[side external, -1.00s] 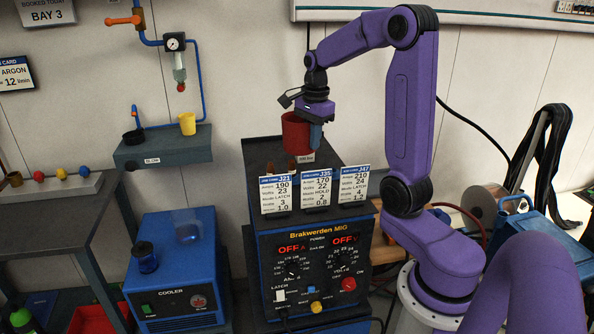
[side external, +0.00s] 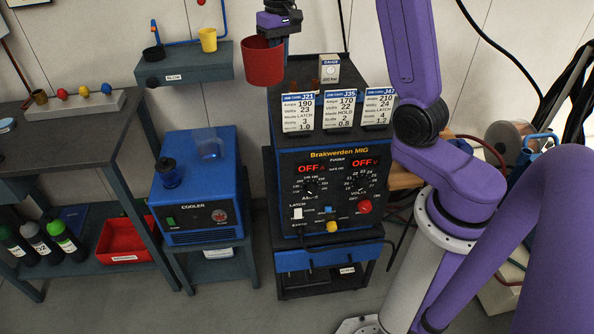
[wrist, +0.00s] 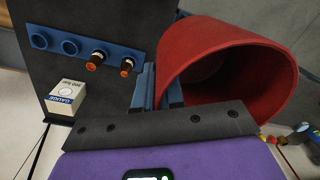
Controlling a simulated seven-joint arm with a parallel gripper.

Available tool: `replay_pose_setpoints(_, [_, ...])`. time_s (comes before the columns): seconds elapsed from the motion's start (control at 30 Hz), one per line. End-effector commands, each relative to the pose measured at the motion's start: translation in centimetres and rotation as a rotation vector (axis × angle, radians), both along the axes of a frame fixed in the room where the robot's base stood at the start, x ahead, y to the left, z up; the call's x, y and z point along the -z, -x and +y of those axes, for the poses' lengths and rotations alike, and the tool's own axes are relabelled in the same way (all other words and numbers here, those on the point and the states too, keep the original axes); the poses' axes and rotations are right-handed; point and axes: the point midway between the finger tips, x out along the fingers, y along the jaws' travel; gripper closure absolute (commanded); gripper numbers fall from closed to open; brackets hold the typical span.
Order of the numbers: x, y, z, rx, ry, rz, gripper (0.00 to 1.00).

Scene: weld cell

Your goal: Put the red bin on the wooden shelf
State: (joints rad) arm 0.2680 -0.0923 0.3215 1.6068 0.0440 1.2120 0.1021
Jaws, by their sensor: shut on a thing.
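A red, bucket-like bin (side external: 263,62) hangs in the air near the left rear of the welder's top. It also shows in the wrist view (wrist: 235,75), with its open mouth facing the camera. My gripper (wrist: 160,88) is shut on its rim, one blue finger on each side of the wall. Only the gripper's lower part shows at the top of the side view. A light wooden surface (side external: 404,179) shows right of the welder, mostly hidden by the welder and my arm; I cannot tell if it is a shelf. A wide red tray-like bin (side external: 124,240) sits on the low left shelf.
The welder (side external: 330,220) carries three upright cards (side external: 347,109) and a gauge box (side external: 330,70) on top. A grey wall shelf (side external: 185,66) holds a yellow cup (side external: 208,39) and a dark cup. A blue cooler (side external: 200,195) and a dark bench (side external: 70,140) stand left.

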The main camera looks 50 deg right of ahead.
Motion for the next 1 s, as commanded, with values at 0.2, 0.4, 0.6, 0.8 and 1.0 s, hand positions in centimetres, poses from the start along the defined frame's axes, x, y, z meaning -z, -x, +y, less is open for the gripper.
replay_pose_setpoints(0.2, [0.0,-1.4,2.0,-0.235,-0.005,-0.004,1.00])
replay_pose_setpoints(0.4, [0.0,-1.7,2.5,-0.296,-0.007,-0.005,1.00])
replay_pose_setpoints(0.6, [0.0,-1.7,2.3,-0.293,-0.006,-0.006,1.00])
replay_pose_setpoints(0.8, [-0.1,-0.1,-0.8,-0.121,-0.005,-0.007,1.00])
replay_pose_setpoints(1.0, [-0.1,4.3,-6.9,0.282,-0.004,-0.008,1.00])
